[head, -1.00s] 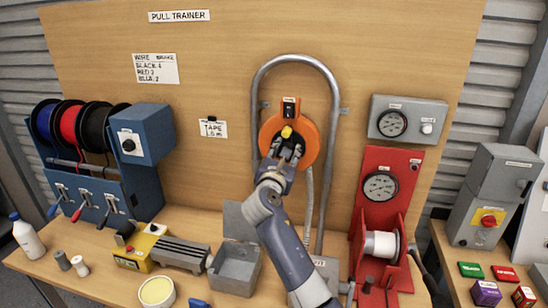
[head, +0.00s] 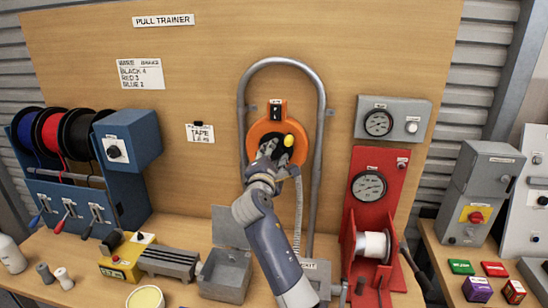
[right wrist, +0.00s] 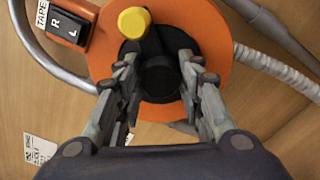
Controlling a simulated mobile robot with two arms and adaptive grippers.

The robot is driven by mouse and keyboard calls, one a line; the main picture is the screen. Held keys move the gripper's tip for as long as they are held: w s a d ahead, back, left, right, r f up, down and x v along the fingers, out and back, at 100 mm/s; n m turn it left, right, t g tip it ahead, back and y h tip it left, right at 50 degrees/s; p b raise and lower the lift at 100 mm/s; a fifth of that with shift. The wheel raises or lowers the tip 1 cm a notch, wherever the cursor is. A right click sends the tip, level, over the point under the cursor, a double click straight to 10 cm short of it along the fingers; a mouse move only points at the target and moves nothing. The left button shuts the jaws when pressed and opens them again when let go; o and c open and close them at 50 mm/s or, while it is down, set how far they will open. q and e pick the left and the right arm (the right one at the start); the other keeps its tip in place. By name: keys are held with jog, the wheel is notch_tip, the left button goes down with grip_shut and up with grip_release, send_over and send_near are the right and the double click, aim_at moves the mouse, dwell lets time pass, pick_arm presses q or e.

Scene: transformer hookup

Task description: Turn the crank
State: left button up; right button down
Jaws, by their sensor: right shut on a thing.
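The orange tape reel (head: 256,130) is on the upright wooden board, inside a bent grey conduit. Its crank has a black middle part (right wrist: 160,80) and a yellow knob (head: 289,140); the knob shows above and left of my fingers in the right wrist view (right wrist: 134,22). My right gripper (head: 271,155) reaches up to the reel's face. In the right wrist view its fingers (right wrist: 159,76) are on both sides of the crank's black middle part, shut on it. Part of the crank behind the fingers is hidden. My left gripper is not in view.
A black R/L switch (right wrist: 70,24) sits on the reel's orange housing. A red puller stand (head: 376,165) is to the right and an open grey box (head: 226,275) stands below left. The grey conduit (head: 321,120) passes close around the reel.

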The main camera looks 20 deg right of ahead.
jog(key=shift+r, duration=0.15)
dwell(0.4)
jog(key=c, duration=1.1)
grip_release()
jog(key=shift+w, duration=0.1)
jog(key=shift+w+f, duration=0.15)
jog(key=shift+f, duration=0.05)
jog(key=v, duration=1.2)
